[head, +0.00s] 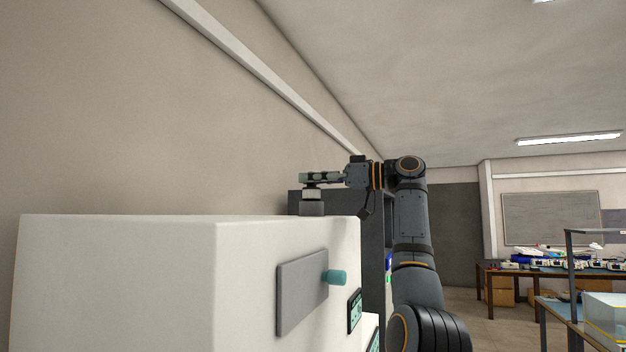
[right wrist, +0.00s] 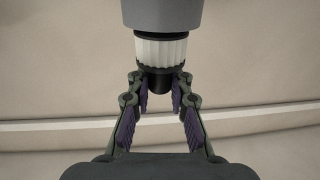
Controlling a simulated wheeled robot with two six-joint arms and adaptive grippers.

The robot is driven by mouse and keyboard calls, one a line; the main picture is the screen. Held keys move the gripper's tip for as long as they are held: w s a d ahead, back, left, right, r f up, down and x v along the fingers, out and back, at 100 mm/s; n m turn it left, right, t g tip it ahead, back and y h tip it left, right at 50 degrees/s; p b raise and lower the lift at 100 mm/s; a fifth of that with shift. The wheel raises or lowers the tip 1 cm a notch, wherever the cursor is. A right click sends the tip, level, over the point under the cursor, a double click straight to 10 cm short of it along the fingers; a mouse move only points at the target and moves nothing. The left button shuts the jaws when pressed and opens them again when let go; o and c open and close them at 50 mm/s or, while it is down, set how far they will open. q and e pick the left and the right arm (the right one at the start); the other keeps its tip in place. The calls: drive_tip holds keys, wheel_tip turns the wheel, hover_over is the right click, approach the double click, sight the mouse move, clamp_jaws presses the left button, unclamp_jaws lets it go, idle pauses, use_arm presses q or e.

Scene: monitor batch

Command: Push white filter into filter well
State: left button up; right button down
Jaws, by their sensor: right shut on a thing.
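The white filter (right wrist: 161,50) has a ribbed white body and a black end, and shows in the right wrist view. My right gripper (right wrist: 160,80) is shut on its black end, with one finger on each side. The ribbed body meets a grey cylinder, the filter well (right wrist: 161,12); how deep it sits inside is hidden. In the head view, my right gripper (head: 318,178) is above the white machine (head: 120,280). The filter (head: 312,193) shows as a small white band below the gripper, directly over the grey filter well (head: 311,209) on the machine's top. My left gripper is not in view.
The machine's front has a grey panel (head: 300,290) with a teal knob (head: 335,277) and a small screen (head: 355,312). A dark cabinet (head: 372,240) stands behind. Tables with clutter (head: 555,260) are far right. The space above the machine is open.

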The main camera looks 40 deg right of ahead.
sight(314, 193)
drive_tip(key=shift+f+b, duration=1.35)
drive_tip(key=shift+f, duration=0.3)
idle(0.4)
drive_tip(key=c, duration=1.1)
unclamp_jaws()
drive_tip(key=shift+c, duration=0.2)
drive_tip(key=v, duration=1.2)
drive_tip(key=shift+d+f, duration=0.1)
